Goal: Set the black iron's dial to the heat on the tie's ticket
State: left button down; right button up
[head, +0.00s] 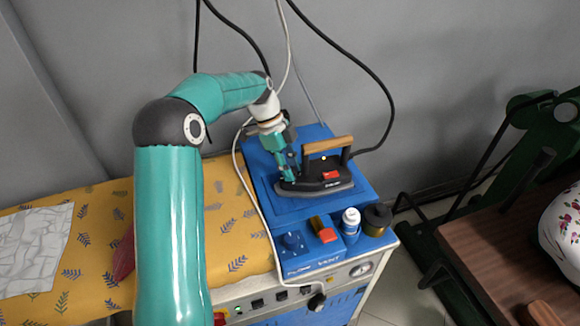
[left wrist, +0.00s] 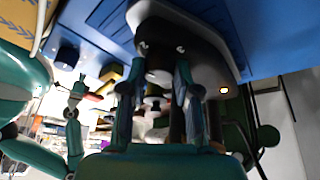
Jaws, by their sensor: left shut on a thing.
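The black iron (head: 322,180), with a wooden handle and a red label, rests on the blue plate of the ironing station. My left gripper (head: 289,174) reaches down to its left end. In the left wrist view, the iron's dark body (left wrist: 185,40) is close, with a small lit amber lamp. The left gripper's fingers (left wrist: 158,88) close around a grey round knob, the dial (left wrist: 158,74). Its marks cannot be read. A dark red cloth (head: 124,256), perhaps the tie, is partly hidden behind my arm. No readable ticket shows. My right gripper (left wrist: 77,90) appears small and unclear.
A white bottle (head: 351,219) and dark jar (head: 377,217) stand in front of the iron. Black cables hang behind it. A brown table (head: 495,262) is at right.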

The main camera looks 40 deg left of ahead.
pick_arm(q)
jog(key=shift+a+r, duration=0.1)
jog(key=c, duration=0.8)
grip_release()
jog(key=shift+c, duration=0.2)
jog(key=v, duration=1.1)
jog(key=shift+r, duration=0.4)
jog(key=shift+a, duration=0.15)
